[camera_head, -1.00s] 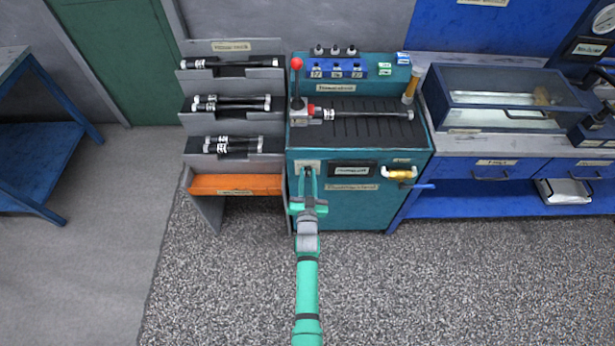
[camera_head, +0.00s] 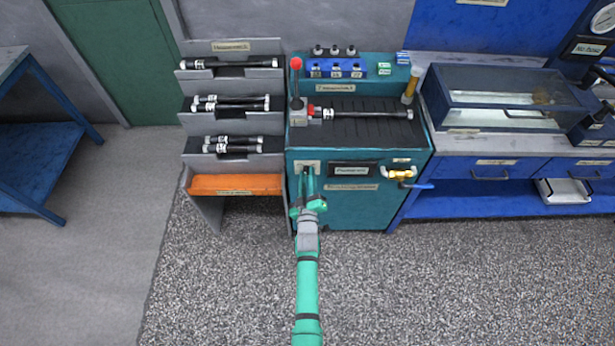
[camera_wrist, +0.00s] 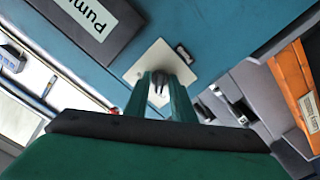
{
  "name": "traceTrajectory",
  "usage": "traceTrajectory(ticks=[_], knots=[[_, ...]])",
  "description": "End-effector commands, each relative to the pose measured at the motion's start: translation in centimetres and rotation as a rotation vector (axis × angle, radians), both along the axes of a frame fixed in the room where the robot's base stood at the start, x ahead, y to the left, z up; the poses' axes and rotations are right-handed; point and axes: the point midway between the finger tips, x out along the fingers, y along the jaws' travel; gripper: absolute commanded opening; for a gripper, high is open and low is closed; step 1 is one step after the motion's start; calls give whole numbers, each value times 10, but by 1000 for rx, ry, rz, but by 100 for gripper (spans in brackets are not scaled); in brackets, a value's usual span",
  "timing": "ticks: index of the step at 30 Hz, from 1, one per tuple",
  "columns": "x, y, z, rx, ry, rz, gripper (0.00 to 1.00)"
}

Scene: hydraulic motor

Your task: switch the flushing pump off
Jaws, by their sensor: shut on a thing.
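The pale switch plate (camera_head: 300,164) is on the upper left front of the teal bench, left of a black panel (camera_head: 352,170). My gripper (camera_head: 307,172) reaches it from the front. In the wrist view, the plate (camera_wrist: 160,56) looks tilted and my gripper's green fingers (camera_wrist: 160,80) meet in front of it. They are shut on a small dark switch handle, mostly hidden between the fingertips. Which position the switch points to cannot be read.
A red-knobbed lever (camera_head: 296,85) and a cylinder (camera_head: 360,113) are on top. A rack (camera_head: 232,145) with an orange tray (camera_head: 236,184) stands close on the left. The floor in front is clear.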

Motion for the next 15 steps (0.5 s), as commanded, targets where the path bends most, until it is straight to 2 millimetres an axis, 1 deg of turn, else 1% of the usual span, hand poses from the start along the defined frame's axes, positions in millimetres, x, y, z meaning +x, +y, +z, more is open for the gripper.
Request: traceTrajectory(ticks=[6, 15], knots=[[0, 0, -1, -96, 1, -1, 0], [0, 0, -1, -145, 1, 0, 0]])
